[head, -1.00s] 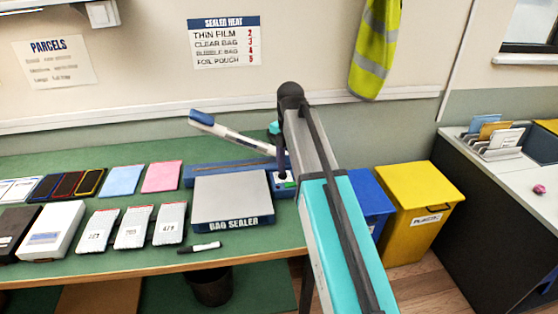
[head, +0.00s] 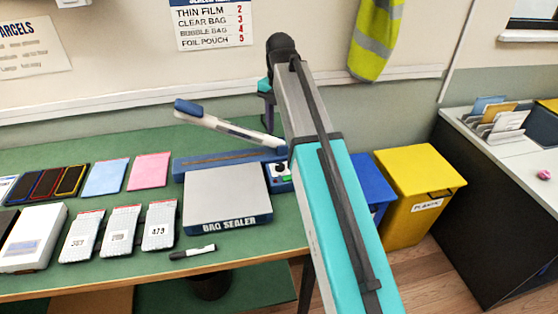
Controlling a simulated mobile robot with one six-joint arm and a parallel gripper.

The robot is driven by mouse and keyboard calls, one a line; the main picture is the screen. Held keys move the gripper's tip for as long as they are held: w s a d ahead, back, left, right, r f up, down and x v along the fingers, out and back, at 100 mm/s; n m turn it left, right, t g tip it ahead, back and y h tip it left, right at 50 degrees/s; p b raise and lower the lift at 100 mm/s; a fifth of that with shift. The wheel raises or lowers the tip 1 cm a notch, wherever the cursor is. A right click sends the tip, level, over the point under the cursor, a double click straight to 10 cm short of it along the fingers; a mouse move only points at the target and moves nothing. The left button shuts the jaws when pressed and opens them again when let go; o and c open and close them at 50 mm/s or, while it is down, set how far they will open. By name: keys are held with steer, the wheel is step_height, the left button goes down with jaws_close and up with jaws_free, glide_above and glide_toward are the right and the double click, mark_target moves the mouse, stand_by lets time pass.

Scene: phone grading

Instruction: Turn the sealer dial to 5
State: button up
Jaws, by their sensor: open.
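The bag sealer (head: 226,198) stands on the green bench, with a grey platform and a blue back bar. Its long white and blue sealing arm (head: 228,127) is raised at a slant. The control box (head: 281,184) at its right end has a light panel, a small green spot and what looks like a dark dial (head: 283,169). The dial's setting is too small to read, and my arm partly covers this corner. My gripper (head: 268,128) is open, small in view behind my arm. It is above and behind the control box, apart from the dial.
A wall chart (head: 210,22) lists foil pouch 5. Several phones and pouches (head: 120,232) lie left of the sealer. A black marker (head: 192,251) lies before it. Blue (head: 371,185) and yellow (head: 418,195) bins stand right of the bench. The raised sealing arm is close to my gripper.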

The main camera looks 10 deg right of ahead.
mark_target(280, 165)
steer(key=shift+f, duration=0.1)
steer(key=shift+f+p, duration=1.45)
steer(key=shift+f, duration=5.35)
steer(key=c, duration=1.1)
steer(key=shift+o, duration=0.2)
